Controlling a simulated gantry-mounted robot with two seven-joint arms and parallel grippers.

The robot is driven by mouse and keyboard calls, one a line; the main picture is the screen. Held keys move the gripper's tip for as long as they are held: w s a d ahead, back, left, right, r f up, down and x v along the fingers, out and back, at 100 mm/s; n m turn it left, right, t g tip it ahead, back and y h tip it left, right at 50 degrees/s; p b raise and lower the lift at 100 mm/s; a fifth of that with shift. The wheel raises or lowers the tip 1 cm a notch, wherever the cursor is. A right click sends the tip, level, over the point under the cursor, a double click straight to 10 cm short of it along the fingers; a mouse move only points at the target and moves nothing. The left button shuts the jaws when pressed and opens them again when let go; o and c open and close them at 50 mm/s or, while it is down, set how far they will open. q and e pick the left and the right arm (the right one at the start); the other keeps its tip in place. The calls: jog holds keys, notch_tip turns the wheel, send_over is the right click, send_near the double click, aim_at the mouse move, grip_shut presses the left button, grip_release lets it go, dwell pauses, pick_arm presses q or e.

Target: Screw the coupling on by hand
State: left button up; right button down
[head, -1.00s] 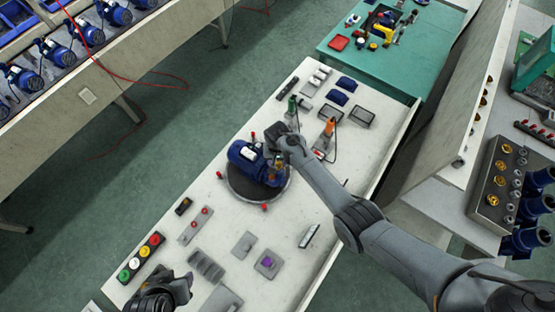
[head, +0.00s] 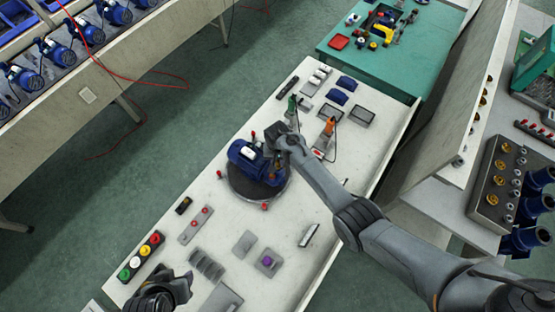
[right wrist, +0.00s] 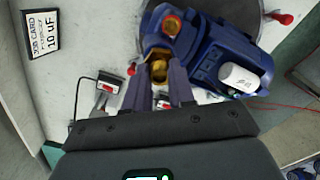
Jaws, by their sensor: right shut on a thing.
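A blue pump (head: 247,157) with a white box on top sits on a round dark turntable (head: 236,189) on the white bench. The pump also shows in the right wrist view (right wrist: 213,45), with a brass port (right wrist: 171,26) at its end. My right gripper (right wrist: 159,80) is shut on the brass coupling (right wrist: 158,70), which lies between its fingers against the pump's end. How far the coupling is seated cannot be told. In the head view my right gripper (head: 279,140) hides part of the pump's end. My left gripper (head: 166,287) is low at the bench's near end, its jaws unclear.
Red knobs (head: 265,206) stand around the turntable. A green-handled tool (head: 292,103) and an orange-handled tool (head: 329,126) stand behind it. Small trays, a purple part (head: 267,261) and a button strip (head: 141,257) lie in front. A slanted panel (head: 435,125) rises at the right.

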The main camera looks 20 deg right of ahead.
dwell(0.4)
jog(key=shift+m+p, duration=0.4)
jog(key=shift+m, duration=0.4)
jog(key=shift+f+m, duration=0.1)
jog(key=shift+m, duration=0.8)
jog(key=shift+m, duration=1.7)
